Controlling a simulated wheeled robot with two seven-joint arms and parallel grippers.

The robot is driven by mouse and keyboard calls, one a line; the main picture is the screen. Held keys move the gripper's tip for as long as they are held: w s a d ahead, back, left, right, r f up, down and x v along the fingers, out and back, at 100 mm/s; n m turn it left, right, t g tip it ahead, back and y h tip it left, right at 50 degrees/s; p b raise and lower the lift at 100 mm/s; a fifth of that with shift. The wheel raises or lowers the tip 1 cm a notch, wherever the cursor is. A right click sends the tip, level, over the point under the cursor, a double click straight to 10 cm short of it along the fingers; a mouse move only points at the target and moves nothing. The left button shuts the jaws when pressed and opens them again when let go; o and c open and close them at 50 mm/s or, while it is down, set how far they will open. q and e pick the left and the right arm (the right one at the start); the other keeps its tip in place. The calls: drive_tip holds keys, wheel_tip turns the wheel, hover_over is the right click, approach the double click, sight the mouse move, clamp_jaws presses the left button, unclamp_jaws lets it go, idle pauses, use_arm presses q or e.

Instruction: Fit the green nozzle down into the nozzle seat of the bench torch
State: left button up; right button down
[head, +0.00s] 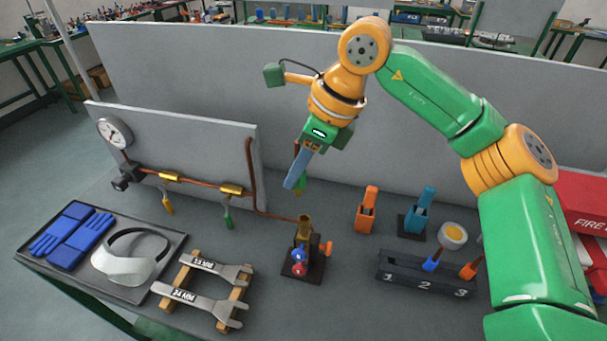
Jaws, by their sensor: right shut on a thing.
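The bench torch (301,255) stands on a dark base plate near the middle of the table. Its brass upright (305,226) points up. Blue and red knobs sit low on its front. My right gripper (296,182) is above the torch, pointing down and tilted, its fingers shut on the green nozzle (301,186). Only a small part of the nozzle shows beside the blue finger. A gap separates the nozzle from the top of the torch. My left gripper is not in view.
A copper pipe (249,180) on a grey panel runs down to the torch. Wrenches on a wooden rack (205,288) and a tray (165,262) are left. Orange (367,208) and blue (419,211) tools and a numbered rack (400,278) stand right.

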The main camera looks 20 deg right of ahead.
sight(304, 188)
drive_tip(key=shift+w+a+r, duration=0.15)
drive_tip(key=shift+w+r, duration=0.05)
drive_tip(key=shift+w, duration=0.15)
drive_tip(key=shift+s, duration=0.1)
drive_tip(key=f+b, duration=0.1)
drive_tip(key=d+f+b, duration=0.1)
drive_tip(key=f+b, duration=0.1)
drive_tip(key=s+f+b, duration=0.1)
drive_tip(key=f, duration=0.1)
drive_tip(key=shift+d+f+b, duration=0.1)
drive_tip(key=shift+d+b, duration=0.1)
drive_tip(key=shift+b, duration=0.2)
drive_tip(key=shift+d+f, duration=0.1)
drive_tip(key=shift+f, duration=0.25)
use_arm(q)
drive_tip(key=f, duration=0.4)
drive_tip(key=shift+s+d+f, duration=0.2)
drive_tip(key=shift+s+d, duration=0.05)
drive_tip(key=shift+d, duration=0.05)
use_arm(e)
drive_tip(key=shift+r, duration=0.1)
use_arm(q)
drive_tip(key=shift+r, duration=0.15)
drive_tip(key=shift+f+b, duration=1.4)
drive_tip(key=shift+b, duration=0.05)
use_arm(e)
drive_tip(key=shift+f, duration=1.65)
